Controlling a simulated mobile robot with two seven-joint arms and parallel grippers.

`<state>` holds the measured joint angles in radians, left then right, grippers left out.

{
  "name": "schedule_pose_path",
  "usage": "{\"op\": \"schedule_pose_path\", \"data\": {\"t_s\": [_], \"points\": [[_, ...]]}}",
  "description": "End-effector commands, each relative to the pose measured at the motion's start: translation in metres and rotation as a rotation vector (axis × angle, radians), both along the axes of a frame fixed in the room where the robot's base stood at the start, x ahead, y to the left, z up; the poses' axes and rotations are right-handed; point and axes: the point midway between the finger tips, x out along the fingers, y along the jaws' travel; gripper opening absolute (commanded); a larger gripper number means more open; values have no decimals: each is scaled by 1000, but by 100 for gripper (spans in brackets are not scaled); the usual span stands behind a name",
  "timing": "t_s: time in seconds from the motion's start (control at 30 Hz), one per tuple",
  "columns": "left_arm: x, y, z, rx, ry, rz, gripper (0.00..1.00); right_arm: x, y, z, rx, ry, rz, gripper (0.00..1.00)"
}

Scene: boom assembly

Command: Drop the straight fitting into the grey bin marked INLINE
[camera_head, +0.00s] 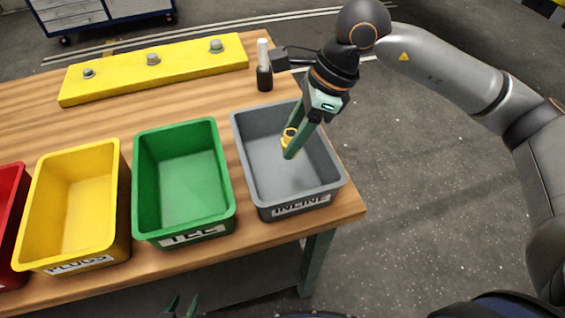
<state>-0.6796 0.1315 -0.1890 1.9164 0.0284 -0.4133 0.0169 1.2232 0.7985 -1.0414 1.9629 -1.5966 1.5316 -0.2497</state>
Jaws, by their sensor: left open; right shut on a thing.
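The grey bin (252,180) marked INLINE stands at the right end of the wooden table, and its visible inside is empty. My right gripper (290,147) reaches down over this bin from the upper right. It is shut on a small brass-coloured straight fitting (287,138), which shows between the green fingertips over the bin's opening. The height of the fitting above the bin floor is hard to tell. My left gripper (181,307) shows only its fingertips at the bottom edge, open and apart, in front of the table.
A green bin (228,208) marked TEE, a yellow bin (122,200) marked PLUGS and a partly visible red bin (12,215) stand to the left. A yellow bar (120,70) with metal fittings and a black bottle (264,78) with a white top are behind.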

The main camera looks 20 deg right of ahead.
Motion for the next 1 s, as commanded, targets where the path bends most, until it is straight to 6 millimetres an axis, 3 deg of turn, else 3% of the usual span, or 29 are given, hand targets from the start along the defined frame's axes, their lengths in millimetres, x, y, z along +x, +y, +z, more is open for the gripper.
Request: {"op": "schedule_pose_path", "data": {"t_s": [0.27,0.3,0.6,0.87,1.0], "points": [[5,-3,4,-5,-14,-4,50,0,0,-3,0,-1,0,0],[5,-3,4,-6,-14,-5,50,0,0,-3,0,-1,0,47],[6,-4,5,-6,-17,-5,50,0,0,-3,0,0,0,81],[6,-4,5,-7,-18,-5,50,0,-1,-3,-1,0,0,81],[6,-3,4,-7,-18,-5,50,0,-5,7,-1,-1,-2,81]]}}
